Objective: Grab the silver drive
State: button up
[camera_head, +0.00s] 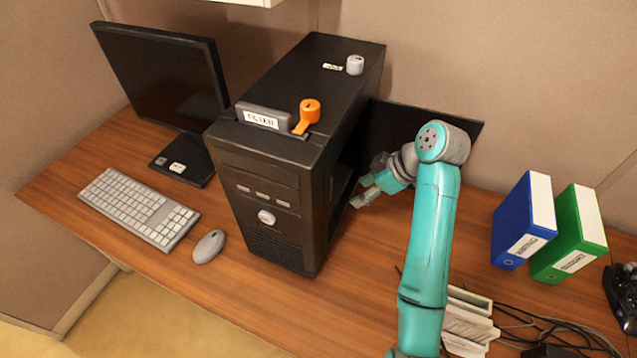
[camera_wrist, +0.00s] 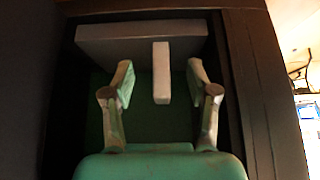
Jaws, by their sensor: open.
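The silver drive (camera_wrist: 112,42) looks like a grey block inside the dark computer tower (camera_head: 265,200). A lighter upright tab (camera_wrist: 161,75) projects from it. My gripper (camera_wrist: 160,82) is open, with one finger on each side of the tab and a gap on both sides. In the head view my gripper (camera_head: 368,188) is at the tower's right side, by its opening. The drive is hidden there by the tower's walls.
The tower's dark frame (camera_wrist: 238,60) borders my gripper closely. On the tower top are a grey labelled piece (camera_head: 262,118), an orange lever (camera_head: 307,112) and a grey knob (camera_head: 355,65). Blue (camera_head: 523,220) and green (camera_head: 568,235) binders stand to the right, beyond my arm.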

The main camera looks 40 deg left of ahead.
jog(key=a, duration=0.3)
jog(key=s+a, duration=0.1)
jog(key=a, duration=0.1)
jog(key=s+a, duration=0.1)
jog(key=a, duration=0.2)
jog(key=shift+a, duration=0.35)
jog(key=shift+x, duration=2.55)
jog(key=shift+s, duration=0.1)
grip_shut()
